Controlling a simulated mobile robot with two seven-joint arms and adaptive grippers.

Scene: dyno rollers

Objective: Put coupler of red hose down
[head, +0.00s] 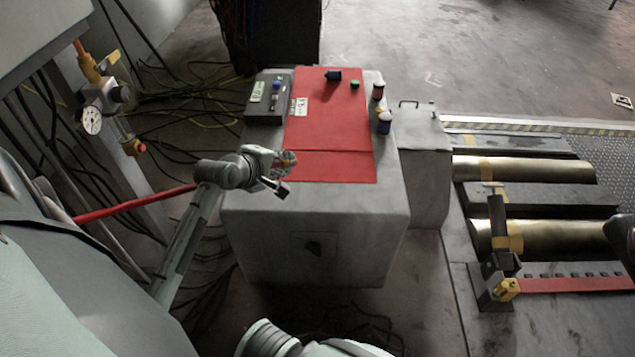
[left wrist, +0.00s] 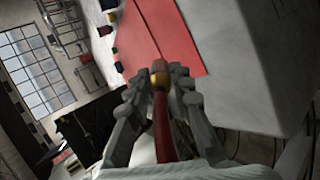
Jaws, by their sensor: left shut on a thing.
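My left gripper (head: 283,174) is over the near left part of the red mat on the grey cabinet top. It is shut on the brass coupler (head: 288,158) of the red hose. The left wrist view shows the coupler (left wrist: 160,80) between the two fingers (left wrist: 160,100), with the red hose (left wrist: 162,130) running back towards the wrist. In the head view the red hose (head: 135,204) runs left behind my arm. Whether the coupler touches the mat (head: 330,166) cannot be told.
A grey box (head: 267,97) with buttons sits at the mat's far left. Small cans (head: 378,91) stand along its right edge, and a dark cylinder (head: 333,75) lies at the back. A gauge and valve (head: 92,121) are at left. Brass rollers (head: 525,168) are at right. The mat's middle is clear.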

